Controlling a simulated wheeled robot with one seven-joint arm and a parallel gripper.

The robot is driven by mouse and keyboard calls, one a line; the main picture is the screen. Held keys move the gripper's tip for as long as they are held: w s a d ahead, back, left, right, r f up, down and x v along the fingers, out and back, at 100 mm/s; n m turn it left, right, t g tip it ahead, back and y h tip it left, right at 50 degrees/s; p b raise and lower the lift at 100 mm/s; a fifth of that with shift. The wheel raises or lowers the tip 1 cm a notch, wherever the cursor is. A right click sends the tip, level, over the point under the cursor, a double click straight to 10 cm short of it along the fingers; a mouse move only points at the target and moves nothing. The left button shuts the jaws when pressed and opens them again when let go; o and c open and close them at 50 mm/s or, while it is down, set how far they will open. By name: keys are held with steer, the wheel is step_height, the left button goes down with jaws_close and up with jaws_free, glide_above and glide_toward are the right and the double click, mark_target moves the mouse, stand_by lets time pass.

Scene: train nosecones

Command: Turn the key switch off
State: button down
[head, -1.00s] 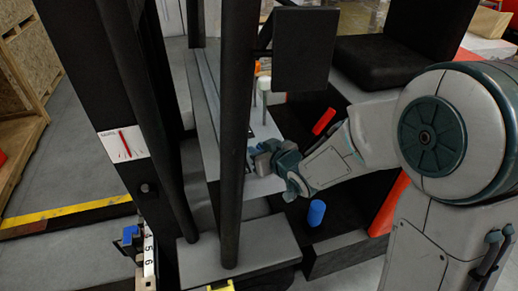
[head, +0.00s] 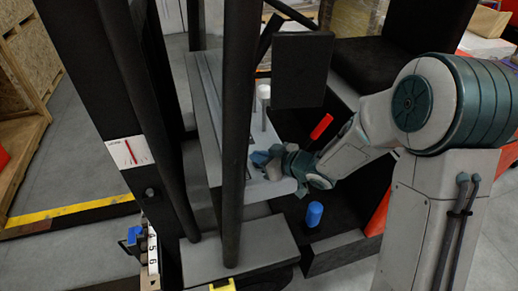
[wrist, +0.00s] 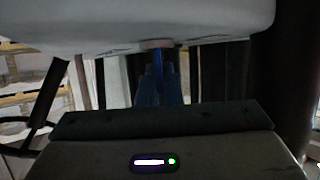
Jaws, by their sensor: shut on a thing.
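My gripper (head: 256,164) is at the near right end of the long grey console (head: 207,82), partly behind a black post. In the wrist view my gripper's two bluish fingers (wrist: 160,95) reach toward the pale console surface (wrist: 90,22). They are shut on a thin blue piece that appears to be the key of the key switch (wrist: 157,58). A small pinkish round base shows where it meets the surface. The key switch is too small and covered to make out in the head view, and its turn position cannot be told.
Black posts (head: 232,130) stand close to my gripper. A white-topped lever (head: 264,94) rises from the console. A black flat panel (head: 302,68) hangs above. A red cylinder (head: 322,127) and a blue cylinder (head: 314,214) are near my arm. A black seat (head: 370,65) is behind.

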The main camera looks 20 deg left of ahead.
steer(key=n+g+p, duration=0.1)
steer(key=p, duration=0.1)
steer(key=n+g+y+p, duration=0.1)
steer(key=g, duration=0.1)
steer(key=shift+r+n+p, duration=0.35)
steer(key=shift+n+p, duration=0.05)
steer(key=n+g+p, duration=0.2)
steer(key=g, duration=0.1)
steer(key=shift+f+n+g, duration=0.15)
steer(key=shift+n+g, duration=0.15)
steer(key=shift+n, duration=0.1)
steer(key=n+g, duration=0.2)
steer(key=g, duration=0.1)
steer(key=shift+f+n+p, duration=0.2)
steer(key=shift+n+p, duration=0.1)
steer(key=shift+p, duration=0.05)
steer(key=shift+n+g+h, duration=0.9)
steer(key=shift+n+g, duration=0.6)
steer(key=shift+g, duration=0.1)
steer(key=c, duration=1.6)
jaws_free()
steer(key=shift+s+a, duration=0.1)
